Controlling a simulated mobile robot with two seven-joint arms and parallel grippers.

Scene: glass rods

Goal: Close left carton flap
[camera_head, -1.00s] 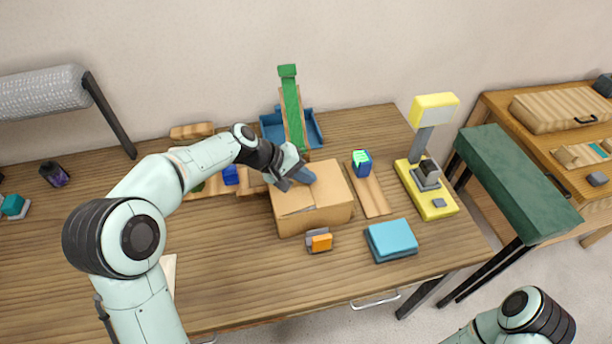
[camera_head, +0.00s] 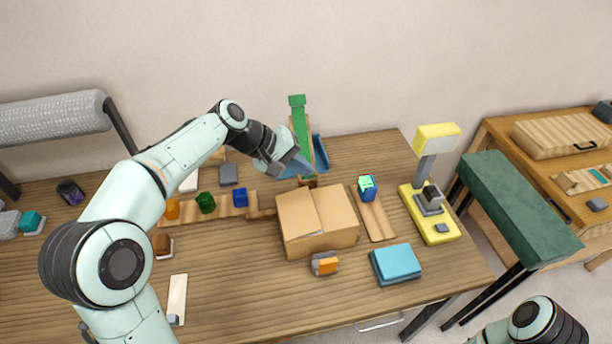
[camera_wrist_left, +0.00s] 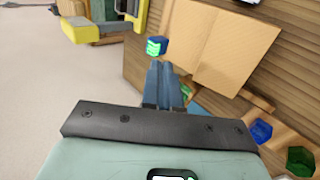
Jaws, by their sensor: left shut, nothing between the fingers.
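The brown cardboard carton (camera_head: 322,240) stands in the middle of the table. Its left flap (camera_head: 297,213) and right flap (camera_head: 336,207) both lie down over the top, meeting at a seam; the left one looks nearly flat. The carton top also shows in the left wrist view (camera_wrist_left: 215,45). My left gripper (camera_head: 303,168) is behind and above the carton, apart from it. Its blue fingers (camera_wrist_left: 165,85) are together with nothing between them. My right gripper is out of view; only part of that arm shows at the bottom right.
Behind the carton stand a green ramp (camera_head: 299,120) and a blue tray (camera_head: 320,152). A wooden strip with a blue-green block (camera_head: 367,187), a yellow lamp-like device (camera_head: 430,215), a teal box (camera_head: 396,264) and an orange-grey block (camera_head: 325,264) surround it.

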